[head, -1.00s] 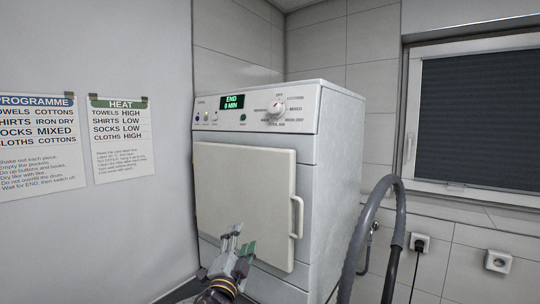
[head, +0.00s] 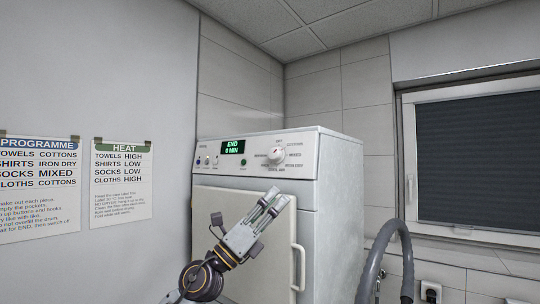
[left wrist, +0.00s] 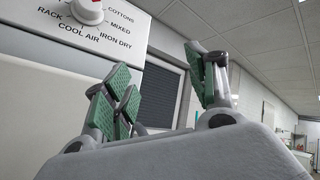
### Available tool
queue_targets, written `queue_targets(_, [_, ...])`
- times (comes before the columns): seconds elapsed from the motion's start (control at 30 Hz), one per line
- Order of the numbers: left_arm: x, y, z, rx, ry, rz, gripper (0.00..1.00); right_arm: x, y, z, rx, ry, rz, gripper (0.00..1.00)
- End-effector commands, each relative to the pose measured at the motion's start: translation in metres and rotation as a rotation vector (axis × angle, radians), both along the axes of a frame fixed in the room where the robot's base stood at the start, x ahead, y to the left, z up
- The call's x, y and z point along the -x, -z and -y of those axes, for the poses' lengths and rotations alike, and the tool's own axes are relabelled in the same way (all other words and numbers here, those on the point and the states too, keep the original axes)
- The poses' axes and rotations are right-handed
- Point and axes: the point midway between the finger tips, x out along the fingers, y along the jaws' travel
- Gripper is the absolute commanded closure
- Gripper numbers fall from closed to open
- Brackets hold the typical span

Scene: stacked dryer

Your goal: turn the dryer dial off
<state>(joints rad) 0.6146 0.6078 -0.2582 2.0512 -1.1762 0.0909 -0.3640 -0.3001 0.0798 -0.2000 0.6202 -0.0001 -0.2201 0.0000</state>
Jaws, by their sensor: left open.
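The dryer dial (head: 275,156) is a round white knob on the right half of the dryer's control panel, with printed settings around it. It also shows at the top left of the left wrist view (left wrist: 87,10), cut by the frame edge, with a red mark on it. I cannot tell which setting it points to. My left gripper (head: 269,205) is open and empty, in front of the door's upper part, below the dial and apart from it. Its green finger pads show in the left wrist view (left wrist: 165,80). My right gripper is not in view.
The dryer (head: 340,200) has a lit display (head: 234,147) reading END 0 MIN. Its door (head: 230,203) is shut, with a handle (head: 299,266) at the right. A grey hose (head: 385,245) stands to the right. Programme (head: 40,190) and heat (head: 122,180) posters hang at left.

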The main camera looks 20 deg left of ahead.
Motion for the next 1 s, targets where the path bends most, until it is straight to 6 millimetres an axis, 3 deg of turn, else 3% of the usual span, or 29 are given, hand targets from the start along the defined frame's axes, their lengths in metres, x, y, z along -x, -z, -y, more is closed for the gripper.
queue_targets(0.3, [0.004, -0.035, 0.015, -0.367, -0.102, 0.176, 0.43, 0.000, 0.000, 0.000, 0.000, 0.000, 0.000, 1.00])
queue_targets(0.57, [-0.001, -0.056, 0.010, -0.656, -0.219, 0.276, 0.43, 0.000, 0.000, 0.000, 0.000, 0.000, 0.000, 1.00])
queue_targets(0.77, [-0.007, -0.071, -0.008, -0.871, -0.328, 0.322, 0.43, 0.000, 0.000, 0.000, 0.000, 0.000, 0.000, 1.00])
queue_targets(1.0, [-0.015, -0.093, -0.046, -1.112, -0.479, 0.334, 0.43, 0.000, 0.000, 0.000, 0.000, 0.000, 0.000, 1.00])
